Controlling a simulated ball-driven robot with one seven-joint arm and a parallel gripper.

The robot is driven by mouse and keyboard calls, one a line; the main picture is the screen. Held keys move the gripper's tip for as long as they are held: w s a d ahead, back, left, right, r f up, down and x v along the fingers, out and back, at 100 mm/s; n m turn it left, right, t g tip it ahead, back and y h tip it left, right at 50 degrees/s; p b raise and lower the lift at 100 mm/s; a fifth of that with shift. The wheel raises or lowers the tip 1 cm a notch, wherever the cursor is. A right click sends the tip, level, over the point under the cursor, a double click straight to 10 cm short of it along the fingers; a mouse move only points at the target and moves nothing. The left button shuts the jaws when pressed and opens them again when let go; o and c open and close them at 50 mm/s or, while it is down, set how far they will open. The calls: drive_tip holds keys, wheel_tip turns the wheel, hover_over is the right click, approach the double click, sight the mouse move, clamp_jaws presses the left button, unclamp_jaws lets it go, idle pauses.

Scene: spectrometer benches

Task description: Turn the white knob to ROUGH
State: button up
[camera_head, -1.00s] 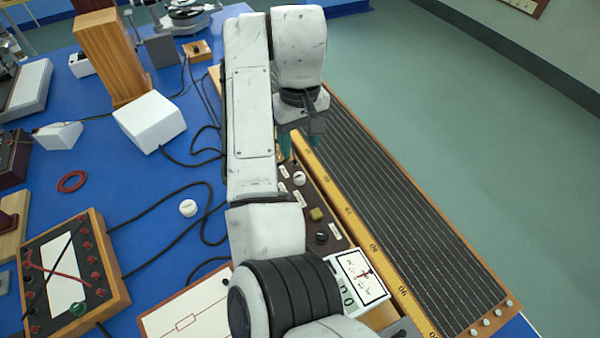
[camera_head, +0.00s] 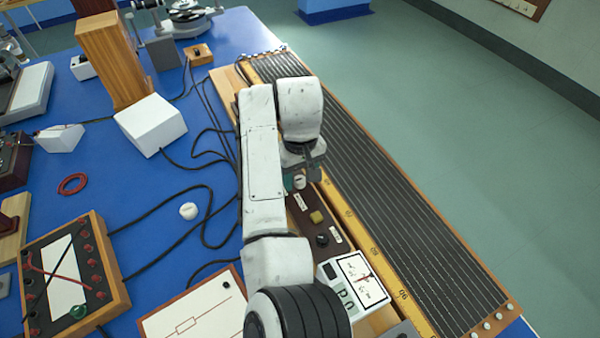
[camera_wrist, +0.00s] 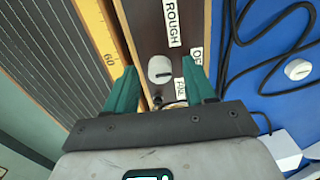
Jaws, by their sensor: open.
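The white knob (camera_wrist: 160,69) sits on a dark brown panel (camera_wrist: 149,25) in the wrist view, with a dark pointer line across its top. A ROUGH label (camera_wrist: 173,22) lies above it and slightly right. An OFF label (camera_wrist: 197,55) is to its right, and another label (camera_wrist: 180,89) is below right, partly covered by a finger. My gripper (camera_wrist: 163,78) is open, with one green finger on each side of the knob in this view; contact cannot be told. In the head view the white knob (camera_head: 299,181) shows just below my gripper (camera_head: 299,168), which is mostly hidden by my arm.
A yellow scale with a black ribbed board (camera_head: 400,215) runs along the panel's right side. A yellow button (camera_head: 317,217), a black knob (camera_head: 322,240) and a meter (camera_head: 357,280) stand nearer me. Black cables and a loose white round piece (camera_head: 188,211) lie on the blue table left.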

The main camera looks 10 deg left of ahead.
clamp_jaws()
idle(0.4)
